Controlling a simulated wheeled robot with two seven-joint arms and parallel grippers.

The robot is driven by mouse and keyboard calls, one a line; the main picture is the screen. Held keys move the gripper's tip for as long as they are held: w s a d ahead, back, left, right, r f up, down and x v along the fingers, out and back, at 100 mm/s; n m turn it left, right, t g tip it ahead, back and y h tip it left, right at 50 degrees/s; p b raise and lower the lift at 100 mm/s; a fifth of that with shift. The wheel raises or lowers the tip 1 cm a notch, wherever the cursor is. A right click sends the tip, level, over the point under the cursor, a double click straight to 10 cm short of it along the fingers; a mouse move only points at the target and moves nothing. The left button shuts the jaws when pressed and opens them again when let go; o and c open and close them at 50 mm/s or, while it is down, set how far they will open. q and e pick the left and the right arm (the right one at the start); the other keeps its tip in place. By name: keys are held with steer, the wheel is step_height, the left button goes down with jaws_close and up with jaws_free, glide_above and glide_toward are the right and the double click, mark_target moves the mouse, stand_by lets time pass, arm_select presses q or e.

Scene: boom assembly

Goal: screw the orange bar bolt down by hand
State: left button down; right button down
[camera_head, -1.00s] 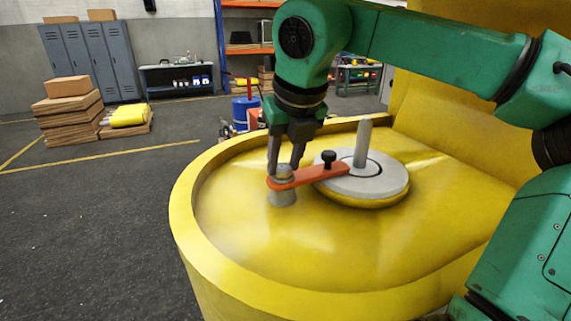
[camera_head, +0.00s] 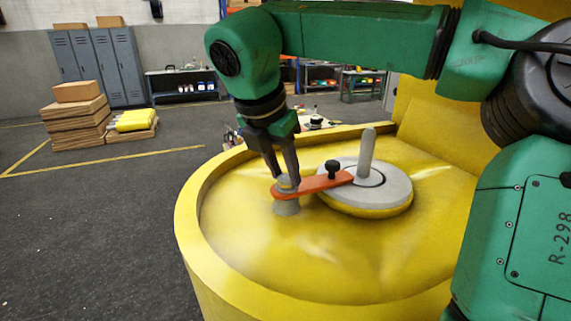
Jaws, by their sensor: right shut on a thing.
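The orange bar (camera_head: 318,183) lies flat, from a grey post (camera_head: 286,207) at its left end to the grey round disc (camera_head: 375,196) at its right. A black knobbed bolt (camera_head: 332,168) stands upright in the bar near its right end. My right gripper (camera_head: 286,184) points down at the bar's left end. Its fingers are shut on the grey bolt head (camera_head: 286,182) on top of the post there. The fingers hide part of that bolt head. My left gripper is not in view.
A grey upright pin (camera_head: 366,155) rises from the disc behind the bar. The yellow basin (camera_head: 250,260) has a raised rim around its floor, which is clear in front of the bar. Boxes (camera_head: 77,115) and lockers (camera_head: 95,65) stand far off at the left.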

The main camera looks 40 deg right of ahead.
steer(key=m, duration=0.2)
steer(key=m+g+p, duration=0.1)
steer(key=m, duration=0.1)
steer(key=m+g+p, duration=0.1)
steer(key=m, duration=0.1)
steer(key=shift+w+r, duration=0.25)
steer(key=shift+w, duration=0.05)
steer(key=shift+m, duration=0.3)
steer(key=c, duration=0.5)
jaws_free()
steer(key=shift+a+f, duration=0.1)
steer(key=shift+g, duration=0.3)
steer(key=shift+p, duration=0.3)
